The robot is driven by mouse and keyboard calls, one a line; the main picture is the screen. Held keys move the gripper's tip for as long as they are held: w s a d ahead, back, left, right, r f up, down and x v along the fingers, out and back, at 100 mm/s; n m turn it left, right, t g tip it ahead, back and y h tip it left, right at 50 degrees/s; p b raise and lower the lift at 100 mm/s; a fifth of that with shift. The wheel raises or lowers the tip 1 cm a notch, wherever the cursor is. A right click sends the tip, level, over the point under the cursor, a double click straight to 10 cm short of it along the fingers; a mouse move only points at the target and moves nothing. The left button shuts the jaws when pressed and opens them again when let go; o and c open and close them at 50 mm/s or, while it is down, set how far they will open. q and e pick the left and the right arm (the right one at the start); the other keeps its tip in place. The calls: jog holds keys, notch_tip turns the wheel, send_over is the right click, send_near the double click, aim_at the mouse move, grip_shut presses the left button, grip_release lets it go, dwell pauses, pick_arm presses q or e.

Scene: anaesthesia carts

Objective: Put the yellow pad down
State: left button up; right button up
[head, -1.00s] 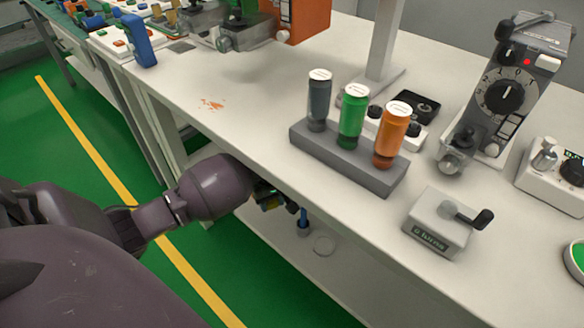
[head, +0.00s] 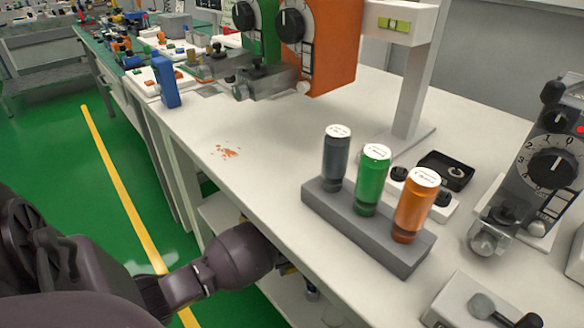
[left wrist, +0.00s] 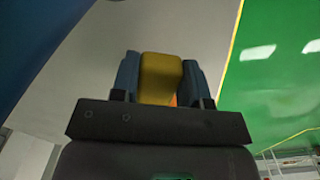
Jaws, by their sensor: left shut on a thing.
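The yellow pad (left wrist: 161,82) sits between the two blue-grey fingers of my left gripper (left wrist: 160,66) in the left wrist view. The gripper is shut on it. In the head view my left arm reaches below the front edge of the white table (head: 262,140), and the left gripper (head: 288,269) is mostly hidden behind that edge. The pad cannot be made out clearly there. My right gripper is not in view.
On the table, a grey rack (head: 362,225) holds a grey, a green (head: 372,180) and an orange bottle. A dial device (head: 548,170) stands at right. The tabletop around the orange specks (head: 226,152) is mostly clear. A lower shelf (head: 218,212) shows under the table.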

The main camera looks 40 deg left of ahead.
aim_at(290, 271)
pick_arm(q)
notch_tip(290, 271, down, 2)
jog(key=shift+s+d+f, duration=0.1)
jog(key=shift+s, duration=0.05)
jog(key=shift+f+b, duration=0.35)
jog(key=shift+r, duration=0.2)
jog(key=shift+f, duration=0.25)
jog(key=o, duration=1)
jog(key=shift+w, duration=0.2)
jog(key=shift+c, duration=0.2)
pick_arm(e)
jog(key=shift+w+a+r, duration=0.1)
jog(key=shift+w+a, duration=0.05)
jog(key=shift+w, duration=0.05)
pick_arm(q)
jog(key=shift+r, duration=0.1)
